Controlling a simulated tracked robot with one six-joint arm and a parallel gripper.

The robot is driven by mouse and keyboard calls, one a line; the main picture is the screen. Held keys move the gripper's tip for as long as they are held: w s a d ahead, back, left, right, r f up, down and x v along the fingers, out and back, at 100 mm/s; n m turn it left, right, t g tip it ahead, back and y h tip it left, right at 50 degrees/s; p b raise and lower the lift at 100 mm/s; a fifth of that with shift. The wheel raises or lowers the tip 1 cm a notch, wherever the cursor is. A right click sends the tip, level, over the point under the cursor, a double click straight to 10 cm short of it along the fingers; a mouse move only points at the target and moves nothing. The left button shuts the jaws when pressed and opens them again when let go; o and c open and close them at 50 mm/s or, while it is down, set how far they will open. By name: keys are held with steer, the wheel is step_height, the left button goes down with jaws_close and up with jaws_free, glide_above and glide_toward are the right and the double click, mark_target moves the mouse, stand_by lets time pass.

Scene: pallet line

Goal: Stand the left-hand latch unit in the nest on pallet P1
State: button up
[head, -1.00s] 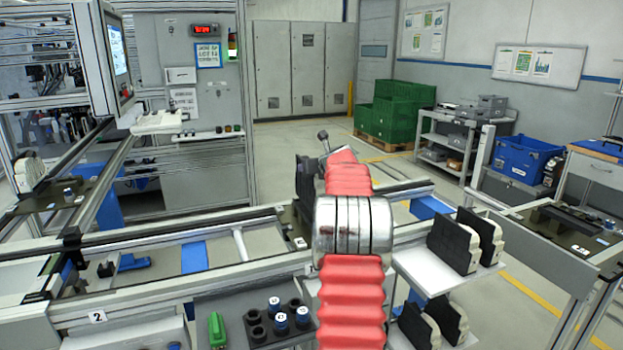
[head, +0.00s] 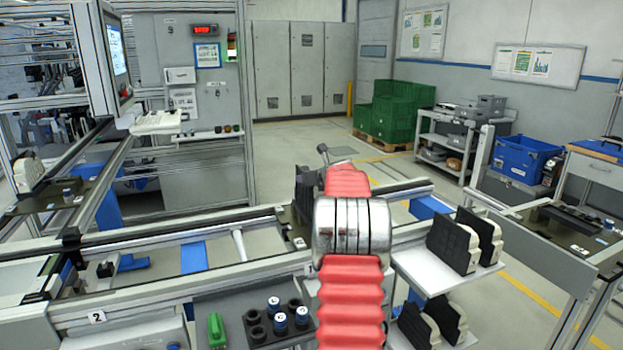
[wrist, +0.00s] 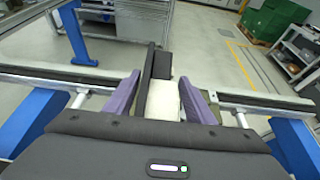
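My gripper (wrist: 160,100) has its two purple fingers on either side of a latch unit with a cream body (wrist: 162,102) and a black plate (wrist: 150,65). It looks shut on the unit. In the head view my red arm hides the fingers and most of the unit; a black part (head: 304,190) shows just left of the arm, above the conveyor. A dark pallet (head: 292,232) lies partly visible on the rails below it. The nest is hidden, and I cannot read a P1 label or tell whether the unit touches the pallet.
More black-and-cream latch units (head: 453,246) stand on a white shelf (head: 440,276) at right, with others below. A block with blue-capped pieces (head: 264,332) and a green item (head: 217,330) sit in front. Another pallet (head: 45,203) is at left. Rails run both sides.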

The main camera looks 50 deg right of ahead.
steer(key=shift+o, duration=0.9)
steer(key=shift+r, duration=0.1)
steer(key=v, duration=1.2)
steer(key=shift+d, duration=0.1)
